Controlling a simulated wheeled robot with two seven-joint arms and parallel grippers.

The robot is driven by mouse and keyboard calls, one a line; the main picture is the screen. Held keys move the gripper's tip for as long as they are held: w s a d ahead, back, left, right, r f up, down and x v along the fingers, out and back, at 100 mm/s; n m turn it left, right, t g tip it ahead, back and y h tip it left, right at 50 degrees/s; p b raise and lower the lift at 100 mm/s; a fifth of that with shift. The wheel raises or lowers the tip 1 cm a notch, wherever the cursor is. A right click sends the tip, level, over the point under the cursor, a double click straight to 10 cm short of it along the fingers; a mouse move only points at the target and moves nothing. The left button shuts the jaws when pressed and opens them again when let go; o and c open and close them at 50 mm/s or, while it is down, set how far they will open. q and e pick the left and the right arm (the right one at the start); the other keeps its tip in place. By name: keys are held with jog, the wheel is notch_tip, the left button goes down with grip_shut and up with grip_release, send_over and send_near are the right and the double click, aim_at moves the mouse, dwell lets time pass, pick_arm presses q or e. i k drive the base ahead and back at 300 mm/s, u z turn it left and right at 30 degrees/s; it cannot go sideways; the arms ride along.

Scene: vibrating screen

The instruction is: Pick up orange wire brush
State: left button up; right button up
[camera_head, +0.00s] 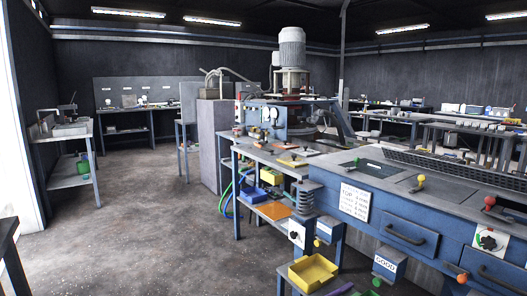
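I cannot make out an orange wire brush for certain. A flat orange piece (274,211) lies on the lower shelf of the blue-framed workbench, but it looks like a sheet or tray. A small yellow-orange item (292,160) lies on the grey top of the workbench (262,156), among other small items too small to tell apart. Neither of my grippers is in view.
The vibrating screen machine (291,80) stands behind the bench. A blue console (405,232) with coloured knobs fills the right. A yellow bin (313,271) stands at its front. A side table (70,130) is at left. The brown floor (150,225) between is clear.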

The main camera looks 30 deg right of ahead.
aim_at(268, 152)
jog(key=z, duration=0.35)
jog(key=k, duration=0.45)
jog(key=z, duration=0.3)
jog(key=i, duration=1.15)
jog(key=u, duration=0.6)
jog(key=i, duration=2.7)
jog(key=z, duration=0.9)
jog(key=i, duration=2.25)
jog(key=z, duration=1)
